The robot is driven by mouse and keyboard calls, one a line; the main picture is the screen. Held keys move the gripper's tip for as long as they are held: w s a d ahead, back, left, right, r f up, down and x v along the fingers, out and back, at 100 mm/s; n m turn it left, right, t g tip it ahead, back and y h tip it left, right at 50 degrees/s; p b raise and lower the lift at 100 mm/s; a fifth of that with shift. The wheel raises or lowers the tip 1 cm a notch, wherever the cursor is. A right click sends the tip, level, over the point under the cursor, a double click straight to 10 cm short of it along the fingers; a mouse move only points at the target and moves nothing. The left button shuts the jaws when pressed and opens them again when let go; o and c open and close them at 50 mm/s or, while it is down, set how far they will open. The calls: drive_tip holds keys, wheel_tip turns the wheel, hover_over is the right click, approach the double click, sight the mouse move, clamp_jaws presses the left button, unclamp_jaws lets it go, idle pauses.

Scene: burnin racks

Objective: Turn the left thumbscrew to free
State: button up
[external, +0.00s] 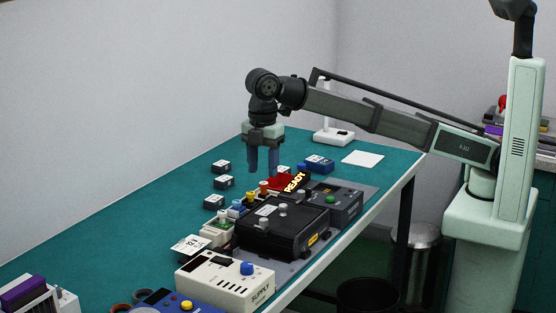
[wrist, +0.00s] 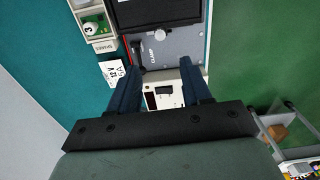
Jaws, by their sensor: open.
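In the external view a black box-like unit (external: 270,238) lies on a grey plate, with small pale knobs such as one (external: 283,208) on its top; I cannot tell which knob is the left thumbscrew. In the wrist view a pale round knob (wrist: 160,34) stands on the grey plate (wrist: 185,44) by the word CLAMP, just beyond the black unit's edge (wrist: 158,22). My gripper (external: 263,166) points down with its fingers apart and empty, above the far part of the bench, behind the unit. Its fingers (wrist: 157,78) also show in the wrist view, with the knob beyond them and not between them.
A READY sign (external: 296,181) stands close by my fingers. A grey unit with a green button (external: 330,199) sits right of the black unit. A white supply box (external: 222,282) is in front, and a 12 V card (wrist: 114,73) lies near a SPARES tray (wrist: 100,46).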

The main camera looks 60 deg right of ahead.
sight(264, 219)
wheel_tip(264, 219, down, 14)
drive_tip(key=m, duration=0.3)
drive_tip(key=shift+r, duration=0.1)
idle(0.5)
drive_tip(key=shift+c, duration=0.4)
clamp_jaws()
